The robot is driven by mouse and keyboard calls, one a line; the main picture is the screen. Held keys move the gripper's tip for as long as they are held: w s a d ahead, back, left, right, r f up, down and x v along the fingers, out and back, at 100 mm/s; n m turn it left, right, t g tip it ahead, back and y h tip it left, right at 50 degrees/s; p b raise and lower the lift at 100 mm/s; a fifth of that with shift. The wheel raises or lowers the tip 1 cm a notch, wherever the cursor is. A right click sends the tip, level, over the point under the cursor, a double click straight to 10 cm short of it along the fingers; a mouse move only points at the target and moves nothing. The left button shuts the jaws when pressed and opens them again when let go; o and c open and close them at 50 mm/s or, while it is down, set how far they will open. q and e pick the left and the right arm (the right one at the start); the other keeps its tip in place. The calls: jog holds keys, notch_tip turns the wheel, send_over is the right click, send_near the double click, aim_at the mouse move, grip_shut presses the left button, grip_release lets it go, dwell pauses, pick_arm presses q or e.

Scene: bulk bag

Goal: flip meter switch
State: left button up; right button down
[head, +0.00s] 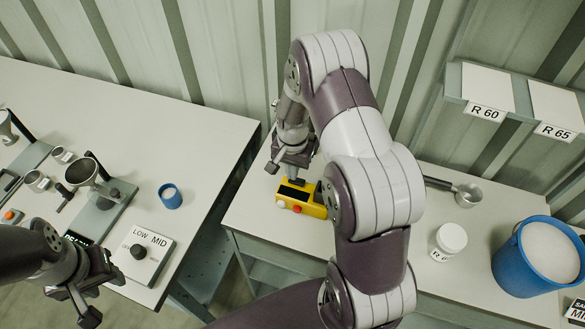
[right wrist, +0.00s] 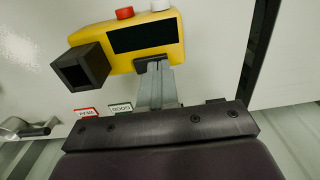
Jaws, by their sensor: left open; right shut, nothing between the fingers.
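The yellow meter (head: 314,208) lies on the right-hand bench, with a dark display and a red and a white button. It is partly hidden by my right arm in the head view. In the right wrist view the meter (right wrist: 180,50) fills the upper middle, with a black square block (right wrist: 84,68) at its left. My right gripper (head: 297,181) is shut and empty, its fingertips (right wrist: 153,66) at the meter's edge by the display; I cannot tell whether they touch. No switch can be made out for certain. My left gripper (head: 102,294) is open near the left bench.
A LOW/MID panel with a black knob (head: 138,251), a blue cup (head: 170,196) and a grinder stand (head: 104,205) are on the left bench. A gap separates the benches. A metal scoop (head: 467,194), white jar (head: 451,238) and blue bucket (head: 508,270) stand right.

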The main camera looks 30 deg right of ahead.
jog(key=shift+f, duration=0.6)
jog(key=shift+f, duration=0.1)
jog(key=shift+a+f, duration=0.1)
jog(key=shift+f, duration=0.05)
jog(key=shift+s, duration=0.1)
